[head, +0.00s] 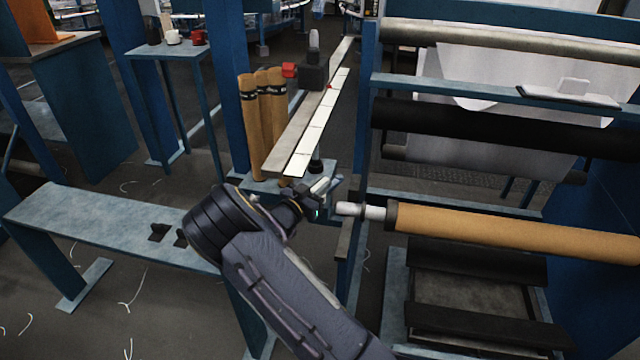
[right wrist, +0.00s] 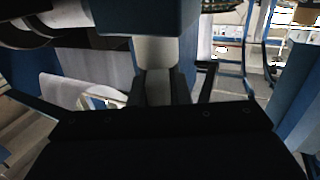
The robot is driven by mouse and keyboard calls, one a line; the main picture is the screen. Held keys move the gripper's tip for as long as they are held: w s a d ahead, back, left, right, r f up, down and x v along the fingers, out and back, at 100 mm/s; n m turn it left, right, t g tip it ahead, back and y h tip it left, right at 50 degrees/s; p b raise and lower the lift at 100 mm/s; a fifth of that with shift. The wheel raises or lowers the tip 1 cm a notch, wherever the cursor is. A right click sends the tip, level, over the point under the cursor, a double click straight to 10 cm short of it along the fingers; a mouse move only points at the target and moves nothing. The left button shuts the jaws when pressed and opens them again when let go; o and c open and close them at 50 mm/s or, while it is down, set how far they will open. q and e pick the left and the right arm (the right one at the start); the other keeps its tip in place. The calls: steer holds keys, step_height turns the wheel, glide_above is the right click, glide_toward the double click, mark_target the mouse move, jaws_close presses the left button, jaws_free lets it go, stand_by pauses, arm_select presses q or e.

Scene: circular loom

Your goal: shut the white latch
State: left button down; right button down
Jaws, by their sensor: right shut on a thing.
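My right gripper (head: 322,202) reaches in from the bottom of the head view to the blue frame, close to the left end of the orange-brown roll. In the right wrist view its two dark fingers (right wrist: 160,92) are shut on a pale piece, which I take to be the white latch (right wrist: 157,56). The latch sits just below a blue block of the frame. In the head view the gripper mostly hides the latch, so its exact angle cannot be told. My left gripper is not in view.
The orange-brown roll (head: 510,231) has a pale shaft end (head: 374,212) just right of the gripper. A blue post (head: 367,100) and a long narrow ledge (head: 318,125) stand behind. Several brown tubes (head: 262,120) stand left of the ledge. A low blue bench (head: 100,222) is at left.

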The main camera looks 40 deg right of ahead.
steer(key=shift+m+g+h, duration=0.3)
steer(key=shift+m+g, duration=0.9)
steer(key=shift+g, duration=0.9)
steer(key=c, duration=1.4)
jaws_free()
steer(key=shift+o, duration=0.2)
step_height(320, 180, up, 3)
steer(key=shift+f+p, duration=0.1)
steer(key=shift+p, duration=0.25)
steer(key=s+a+r+p, duration=0.3)
steer(key=s+a+r, duration=0.6)
steer(key=s+r, duration=0.1)
steer(key=shift+s, duration=0.35)
steer(key=shift+r, duration=0.1)
